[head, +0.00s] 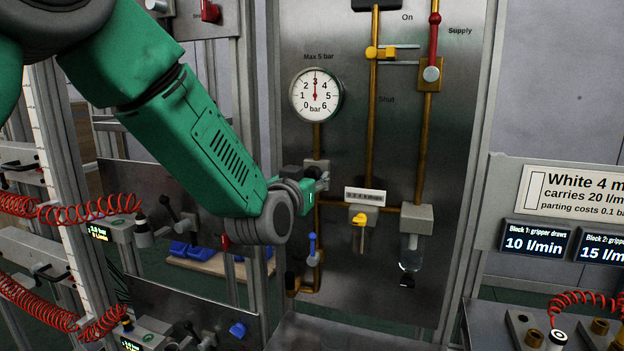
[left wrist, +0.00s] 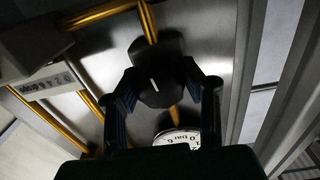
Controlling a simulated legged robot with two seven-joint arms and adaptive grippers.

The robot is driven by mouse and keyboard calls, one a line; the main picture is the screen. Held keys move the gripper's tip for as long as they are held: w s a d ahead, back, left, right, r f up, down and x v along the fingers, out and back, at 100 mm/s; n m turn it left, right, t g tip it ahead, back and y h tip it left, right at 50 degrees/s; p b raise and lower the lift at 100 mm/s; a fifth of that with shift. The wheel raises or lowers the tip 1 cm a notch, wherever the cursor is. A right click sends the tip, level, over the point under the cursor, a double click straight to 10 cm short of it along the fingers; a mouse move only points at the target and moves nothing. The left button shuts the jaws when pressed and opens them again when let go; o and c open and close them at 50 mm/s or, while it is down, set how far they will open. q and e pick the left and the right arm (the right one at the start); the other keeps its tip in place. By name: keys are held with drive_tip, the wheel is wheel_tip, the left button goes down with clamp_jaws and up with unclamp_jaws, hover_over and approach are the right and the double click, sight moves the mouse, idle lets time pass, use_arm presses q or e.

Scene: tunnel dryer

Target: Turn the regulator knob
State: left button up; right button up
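The regulator knob (left wrist: 160,86) is black with a short white mark and sits in the middle of the left wrist view. My left gripper (left wrist: 161,92) has one finger on each side of the knob; I cannot tell whether the fingers press on it. In the head view, my left gripper (head: 318,183) is at the regulator body (head: 316,168), below the pressure gauge (head: 316,95). The gauge needle points straight up at about 3 bar, and "Max 5 bar" is printed above. My green arm and gripper partly hide the regulator in the head view. My right gripper is not in view.
Brass pipes, a yellow valve handle (head: 381,53), a flow counter (head: 366,195) and a blue-handled valve (head: 313,248) share the metal panel (head: 460,80). Red coiled hoses (head: 70,206) hang at left. Display signs (head: 535,240) stand at right.

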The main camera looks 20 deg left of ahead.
use_arm(q)
drive_tip(key=shift+a+f, duration=0.1)
drive_tip(key=shift+f+n+b, duration=0.1)
drive_tip(key=shift+n+b, duration=0.4)
drive_tip(key=shift+n, duration=0.1)
drive_tip(key=n+b, duration=0.2)
drive_tip(key=n, duration=0.1)
drive_tip(key=shift+f, duration=0.1)
drive_tip(key=n+b, duration=0.4)
drive_tip(key=n, duration=0.2)
drive_tip(key=shift+n+b, duration=0.3)
drive_tip(key=shift+d+f, duration=0.1)
drive_tip(key=shift+d, duration=0.1)
drive_tip(key=o, duration=1.2)
drive_tip(key=shift+s, duration=0.1)
drive_tip(key=shift+c, duration=0.2)
drive_tip(key=shift+a+r, duration=0.1)
drive_tip(key=shift+r, duration=0.1)
